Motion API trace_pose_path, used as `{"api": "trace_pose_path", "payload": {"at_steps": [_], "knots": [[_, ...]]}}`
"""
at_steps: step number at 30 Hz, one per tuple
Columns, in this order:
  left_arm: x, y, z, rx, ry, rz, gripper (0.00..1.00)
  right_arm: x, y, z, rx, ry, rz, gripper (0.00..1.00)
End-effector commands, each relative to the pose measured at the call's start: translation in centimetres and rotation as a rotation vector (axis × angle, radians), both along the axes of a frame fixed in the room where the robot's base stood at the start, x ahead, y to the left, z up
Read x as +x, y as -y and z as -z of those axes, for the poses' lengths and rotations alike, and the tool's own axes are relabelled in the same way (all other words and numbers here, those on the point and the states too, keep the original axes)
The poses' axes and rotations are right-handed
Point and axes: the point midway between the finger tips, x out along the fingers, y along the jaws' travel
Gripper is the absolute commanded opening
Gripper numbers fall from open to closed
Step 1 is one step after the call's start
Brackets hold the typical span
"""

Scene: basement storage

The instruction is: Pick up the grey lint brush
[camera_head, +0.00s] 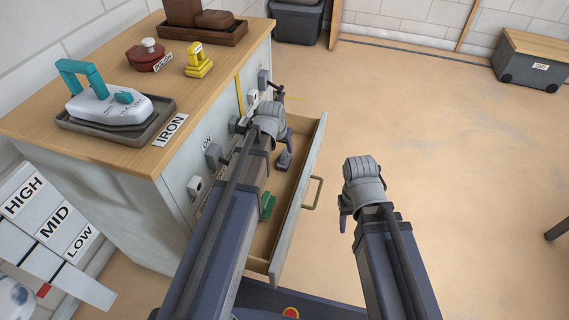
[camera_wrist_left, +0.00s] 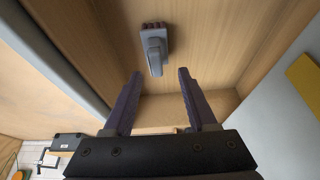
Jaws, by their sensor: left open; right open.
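The grey lint brush (camera_head: 284,158) lies in the open drawer (camera_head: 312,165) of the cabinet. In the left wrist view it is a small grey body (camera_wrist_left: 153,48) with a reddish-brown end, lying flat on the wooden drawer bottom. My left gripper (camera_wrist_left: 160,74) is open and empty, above the drawer. Its two fingers point toward the brush, which appears just beyond and between the tips, apart from them. In the head view its fingers are mostly hidden by my wrist. My right gripper (camera_head: 346,207) is open and empty, outside the drawer over the floor.
A green object (camera_head: 267,206) lies nearer the front in the same drawer. The cabinet top (camera_head: 105,165) holds an iron (camera_head: 105,104), a yellow item (camera_head: 198,62), a red item (camera_head: 146,55) and a brown tray (camera_head: 202,36).

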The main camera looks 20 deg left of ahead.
Motion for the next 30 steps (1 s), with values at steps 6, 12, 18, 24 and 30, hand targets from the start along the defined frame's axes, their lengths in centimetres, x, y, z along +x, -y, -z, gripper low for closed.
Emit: {"api": "trace_pose_path", "payload": {"at_steps": [6,12,18,24,30], "knots": [[0.2,0.1,0.8,0.000,0.000,0.000,0.57,0.0,0.0,0.8,0.000,0.000,0.002,0.50],[0.9,0.5,3.1,0.000,0.000,0.000,0.57,0.0,0.0,3.1,0.000,0.001,0.007,0.50],[1.7,0.6,4.9,0.000,0.000,0.000,0.57,0.0,0.0,4.9,0.000,0.002,0.010,0.50],[1.8,0.6,4.7,0.000,0.000,0.000,0.57,0.0,0.0,4.8,0.000,0.002,0.011,0.50],[1.8,0.6,4.7,0.000,0.000,0.000,0.43,0.0,0.0,4.7,0.000,0.002,0.010,0.50]]}}
